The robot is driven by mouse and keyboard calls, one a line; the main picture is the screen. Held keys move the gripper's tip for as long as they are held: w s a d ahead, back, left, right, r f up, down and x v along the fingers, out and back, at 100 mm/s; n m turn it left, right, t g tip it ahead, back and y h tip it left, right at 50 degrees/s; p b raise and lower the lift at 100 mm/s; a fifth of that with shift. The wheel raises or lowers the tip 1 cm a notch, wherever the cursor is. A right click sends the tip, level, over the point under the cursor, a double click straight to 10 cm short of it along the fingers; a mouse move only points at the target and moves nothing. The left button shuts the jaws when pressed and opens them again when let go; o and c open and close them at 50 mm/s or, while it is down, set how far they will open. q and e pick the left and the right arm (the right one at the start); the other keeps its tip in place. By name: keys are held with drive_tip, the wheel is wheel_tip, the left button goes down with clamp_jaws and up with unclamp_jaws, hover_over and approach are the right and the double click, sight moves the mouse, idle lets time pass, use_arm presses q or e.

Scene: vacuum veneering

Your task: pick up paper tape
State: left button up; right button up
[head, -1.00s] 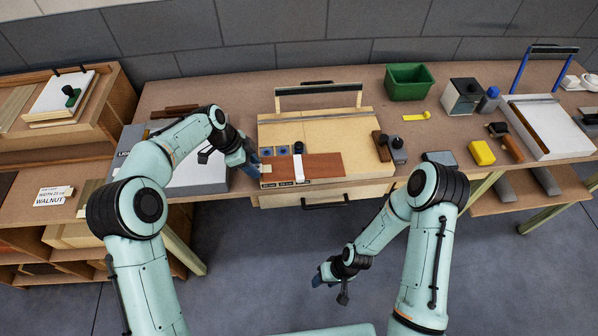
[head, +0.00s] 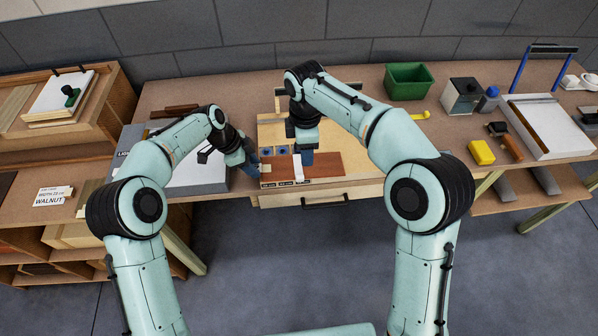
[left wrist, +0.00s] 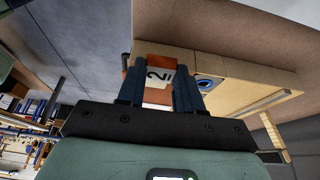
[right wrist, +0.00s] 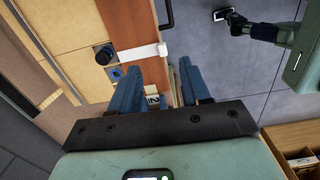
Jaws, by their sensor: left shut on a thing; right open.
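A white strip (head: 298,171), apparently the paper tape, lies across the brown veneer (head: 326,163) on the pale wooden board (head: 350,132). In the right wrist view the strip (right wrist: 143,52) crosses the veneer (right wrist: 133,22) and reaches its edge. My right gripper (head: 306,160) is open above the veneer beside the strip. Its fingers (right wrist: 158,90) have a gap between them and touch nothing I can make out. My left gripper (head: 253,164) is shut at the veneer's left end. The left wrist view shows a brown piece with a white "2" label (left wrist: 158,76) between its fingers (left wrist: 158,95).
Blue-marked pieces (head: 267,151) lie behind the veneer. A green bin (head: 408,82), a yellow block (head: 481,152) and a white-topped press (head: 548,128) stand to the right. A grey box (head: 195,178) is at left. A drawer handle (head: 325,202) projects at the front.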

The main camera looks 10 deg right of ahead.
hover_over(302, 176)
wheel_tip(302, 176, down, 5)
drive_tip(key=shift+w+f, duration=0.1)
drive_tip(key=shift+f, duration=0.05)
drive_tip(key=shift+s+f, duration=0.2)
drive_tip(key=shift+f, duration=2.5)
clamp_jaws()
